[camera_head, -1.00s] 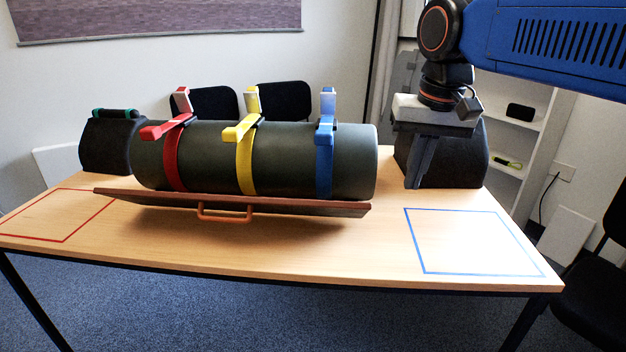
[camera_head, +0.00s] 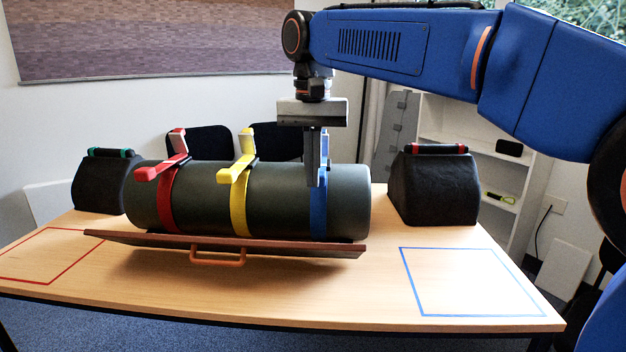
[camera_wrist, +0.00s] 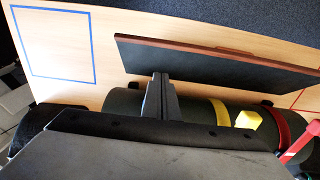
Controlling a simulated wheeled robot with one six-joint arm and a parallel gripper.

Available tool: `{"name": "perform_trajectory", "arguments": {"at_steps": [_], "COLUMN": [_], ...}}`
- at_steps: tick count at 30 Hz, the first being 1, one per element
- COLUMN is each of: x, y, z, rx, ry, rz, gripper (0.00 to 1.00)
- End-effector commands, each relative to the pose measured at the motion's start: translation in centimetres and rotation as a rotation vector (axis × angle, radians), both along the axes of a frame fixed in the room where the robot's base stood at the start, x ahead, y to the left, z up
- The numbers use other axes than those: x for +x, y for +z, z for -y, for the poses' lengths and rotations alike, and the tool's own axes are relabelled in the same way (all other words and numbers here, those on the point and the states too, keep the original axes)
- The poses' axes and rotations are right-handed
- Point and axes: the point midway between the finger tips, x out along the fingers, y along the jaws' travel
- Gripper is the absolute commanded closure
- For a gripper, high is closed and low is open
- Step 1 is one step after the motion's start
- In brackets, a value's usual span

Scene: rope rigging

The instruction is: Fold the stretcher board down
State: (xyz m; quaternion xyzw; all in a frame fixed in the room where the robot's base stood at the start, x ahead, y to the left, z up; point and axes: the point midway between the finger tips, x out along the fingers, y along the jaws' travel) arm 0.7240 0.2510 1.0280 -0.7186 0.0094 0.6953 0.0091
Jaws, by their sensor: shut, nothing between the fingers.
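The stretcher board (camera_head: 290,248) is a reddish-brown edged panel along the front of the dark green roll, tilted and standing off the table, with an orange handle (camera_head: 218,258) on its near edge. In the wrist view the board (camera_wrist: 215,62) shows its dark face. The roll (camera_head: 275,192) is wrapped by a red strap (camera_head: 168,205), a yellow strap (camera_head: 239,205) and a blue strap (camera_head: 319,215). My gripper (camera_head: 313,182) is shut and empty, pointing down in front of the blue strap's upper part, which it partly hides. In the wrist view my gripper (camera_wrist: 160,78) reaches near the board's edge; contact cannot be told.
A black bag with a red-marked handle (camera_head: 435,185) stands at the right of the table, and one with a green-marked handle (camera_head: 103,183) at the left. A blue outlined square (camera_head: 470,282) and a red one (camera_head: 45,255) on the tabletop are empty.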

Motion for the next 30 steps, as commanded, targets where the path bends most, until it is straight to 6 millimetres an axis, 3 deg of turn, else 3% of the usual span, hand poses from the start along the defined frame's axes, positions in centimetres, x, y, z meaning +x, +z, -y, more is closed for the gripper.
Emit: {"name": "perform_trajectory", "arguments": {"at_steps": [13,21,30], "x": [0.2,-2.0,-2.5], "y": [-8.0,-10.2,-10.6], "z": [0.1,0.0,0.0], "rx": [-0.002,0.000,0.000], "ry": [0.000,0.001,0.000], "rz": [-0.003,-0.001,0.000], "gripper": [1.00,1.00,1.00]}}
